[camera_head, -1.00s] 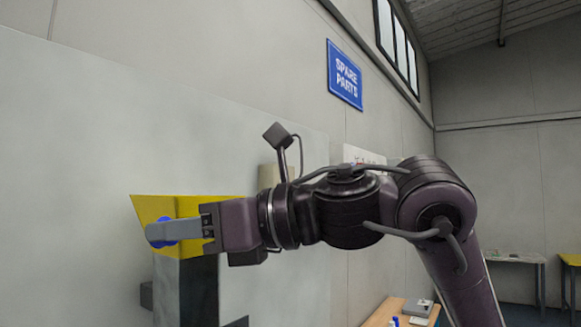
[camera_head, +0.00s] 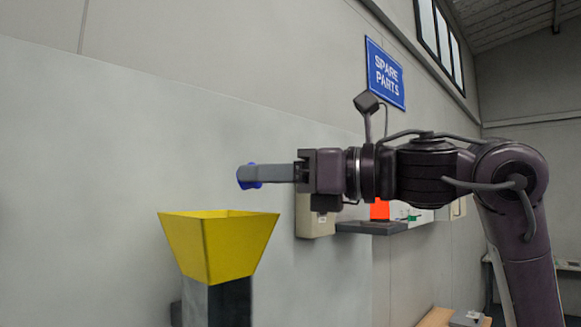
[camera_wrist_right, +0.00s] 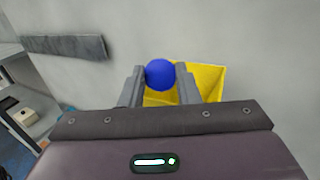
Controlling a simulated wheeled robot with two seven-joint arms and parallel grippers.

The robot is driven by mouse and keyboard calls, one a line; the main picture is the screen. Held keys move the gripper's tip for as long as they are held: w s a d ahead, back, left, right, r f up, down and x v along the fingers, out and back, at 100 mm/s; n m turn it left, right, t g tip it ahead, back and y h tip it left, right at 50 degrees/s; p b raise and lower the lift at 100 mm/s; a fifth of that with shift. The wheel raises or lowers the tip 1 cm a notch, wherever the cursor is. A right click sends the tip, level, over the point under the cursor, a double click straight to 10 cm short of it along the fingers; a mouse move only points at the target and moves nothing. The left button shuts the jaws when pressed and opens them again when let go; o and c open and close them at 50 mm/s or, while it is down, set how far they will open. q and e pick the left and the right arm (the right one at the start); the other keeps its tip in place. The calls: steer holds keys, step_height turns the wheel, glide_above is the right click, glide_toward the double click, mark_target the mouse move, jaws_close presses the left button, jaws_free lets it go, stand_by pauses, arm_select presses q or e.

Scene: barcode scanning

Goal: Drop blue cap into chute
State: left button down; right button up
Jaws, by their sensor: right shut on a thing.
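The blue cap (camera_head: 246,176) shows at the tips of my right gripper (camera_head: 262,174), which is shut on it. In the right wrist view the round blue cap (camera_wrist_right: 161,74) sits between the two grey fingers of the right gripper (camera_wrist_right: 160,80). The chute (camera_head: 215,245) is a yellow funnel on a dark grey post, at the lower left in the head view. The gripper and cap are higher in the picture than its rim. In the right wrist view the yellow funnel (camera_wrist_right: 208,78) shows behind the cap and fingers. My left gripper is not in view.
A pale wall stands behind the funnel. A grey shelf (camera_head: 372,228) with an orange thing (camera_head: 380,209) and a beige box (camera_head: 315,218) are on the wall behind my right arm. A blue "SPARE PARTS" sign (camera_head: 385,73) hangs above. A wooden table (camera_head: 438,318) shows at the bottom.

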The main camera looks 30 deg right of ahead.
steer(key=w+a, duration=0.2)
steer(key=w, duration=0.4)
steer(key=shift+f+p, duration=0.35)
steer(key=shift+f, duration=0.05)
steer(key=o, duration=1)
steer(key=shift+a, duration=0.1)
steer(key=b+v, duration=0.3)
steer(key=v, duration=0.4)
steer(key=shift+s+d+b, duration=0.25)
steer(key=shift+d+b, duration=0.05)
steer(key=shift+d, duration=0.05)
